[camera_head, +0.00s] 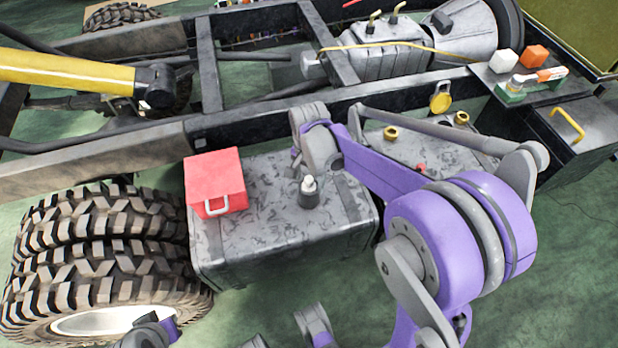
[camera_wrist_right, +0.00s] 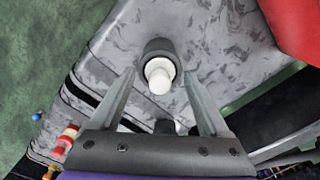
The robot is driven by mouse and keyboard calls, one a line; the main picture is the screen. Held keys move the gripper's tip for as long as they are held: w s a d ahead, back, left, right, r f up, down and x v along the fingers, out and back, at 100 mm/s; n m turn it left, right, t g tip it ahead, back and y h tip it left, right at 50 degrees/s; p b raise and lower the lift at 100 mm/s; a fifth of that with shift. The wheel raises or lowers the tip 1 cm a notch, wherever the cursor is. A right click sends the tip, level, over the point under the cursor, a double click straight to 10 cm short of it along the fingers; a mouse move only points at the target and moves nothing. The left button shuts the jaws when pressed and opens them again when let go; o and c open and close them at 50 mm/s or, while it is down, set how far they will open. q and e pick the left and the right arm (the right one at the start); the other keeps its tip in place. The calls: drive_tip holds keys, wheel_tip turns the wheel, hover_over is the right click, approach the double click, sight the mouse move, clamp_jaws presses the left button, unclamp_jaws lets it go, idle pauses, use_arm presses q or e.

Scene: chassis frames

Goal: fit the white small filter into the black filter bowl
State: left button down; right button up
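The black filter bowl (camera_head: 308,198) stands upright on the grey mottled tank. The white small filter (camera_head: 309,184) sticks up out of its top. In the right wrist view the white filter (camera_wrist_right: 159,77) shows a round white end inside the dark rim of the bowl (camera_wrist_right: 157,47). How deep it sits I cannot tell. My right gripper (camera_wrist_right: 160,80) is open, with one finger on each side of the filter and a gap to both.
The grey tank (camera_head: 250,245) carries a red box (camera_head: 215,183) with a white handle, left of the bowl. Large tyres (camera_head: 95,235) stand at the left. The chassis rail (camera_head: 255,125) runs behind the tank. White (camera_head: 503,61) and orange (camera_head: 535,56) blocks lie at the upper right.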

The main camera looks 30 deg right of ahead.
drive_tip(key=shift+r, duration=0.1)
wheel_tip(320, 180, up, 12)
drive_tip(key=p, duration=0.2)
drive_tip(key=s+a+f+n+t, duration=0.2)
drive_tip(key=s+a+f+n, duration=0.1)
drive_tip(key=s+n, duration=0.3)
drive_tip(key=s+a+f+n+t, duration=0.2)
drive_tip(key=s+n, duration=0.4)
drive_tip(key=s, duration=0.5)
drive_tip(key=shift+s+a+f+n+t, duration=0.25)
drive_tip(key=shift+a+f+n+t, duration=0.25)
drive_tip(key=shift+a, duration=0.4)
